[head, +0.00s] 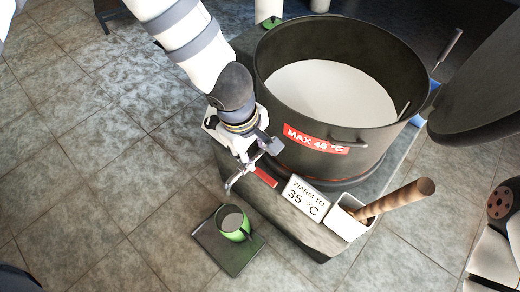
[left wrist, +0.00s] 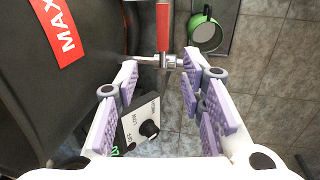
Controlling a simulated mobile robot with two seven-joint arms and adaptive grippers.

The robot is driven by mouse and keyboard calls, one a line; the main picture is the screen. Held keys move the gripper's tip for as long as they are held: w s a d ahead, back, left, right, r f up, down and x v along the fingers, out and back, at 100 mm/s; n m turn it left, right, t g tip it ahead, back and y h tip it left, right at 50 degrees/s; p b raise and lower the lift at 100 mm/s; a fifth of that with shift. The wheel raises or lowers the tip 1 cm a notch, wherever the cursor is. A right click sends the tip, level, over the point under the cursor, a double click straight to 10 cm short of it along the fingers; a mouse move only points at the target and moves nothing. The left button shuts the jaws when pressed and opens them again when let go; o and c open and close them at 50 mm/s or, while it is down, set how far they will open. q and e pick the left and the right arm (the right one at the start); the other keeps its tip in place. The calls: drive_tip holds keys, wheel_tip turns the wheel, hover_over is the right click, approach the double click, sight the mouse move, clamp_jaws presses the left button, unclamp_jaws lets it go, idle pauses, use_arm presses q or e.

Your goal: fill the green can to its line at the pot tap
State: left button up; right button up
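The large dark pot (head: 345,150) holds white liquid and bears a red "MAX 45 °C" label. Its metal tap (left wrist: 172,61) has a red lever (head: 265,177); the lever also shows in the left wrist view (left wrist: 163,27). The green can (head: 234,228) stands upright on a dark plate (head: 225,254) below the tap; its inside looks pale grey, and I cannot tell its level or see its line. My left gripper (head: 254,163) is at the tap. In the left wrist view its purple-padded fingers (left wrist: 160,70) are spread apart, with the tap beyond and between their tips. My right gripper is out of view.
Tiled floor at left is clear.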

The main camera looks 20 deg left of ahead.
sight(261, 173)
use_arm(q)
drive_tip(key=f+b, duration=0.1)
drive_tip(key=f, duration=0.2)
drive_tip(key=w+f+b, duration=0.1)
drive_tip(key=f, duration=0.3)
drive_tip(key=d+f+b, duration=0.1)
drive_tip(key=f, duration=0.3)
drive_tip(key=shift+w, duration=0.15)
drive_tip(key=shift+w+f+b, duration=0.15)
drive_tip(key=shift+f+b, duration=0.2)
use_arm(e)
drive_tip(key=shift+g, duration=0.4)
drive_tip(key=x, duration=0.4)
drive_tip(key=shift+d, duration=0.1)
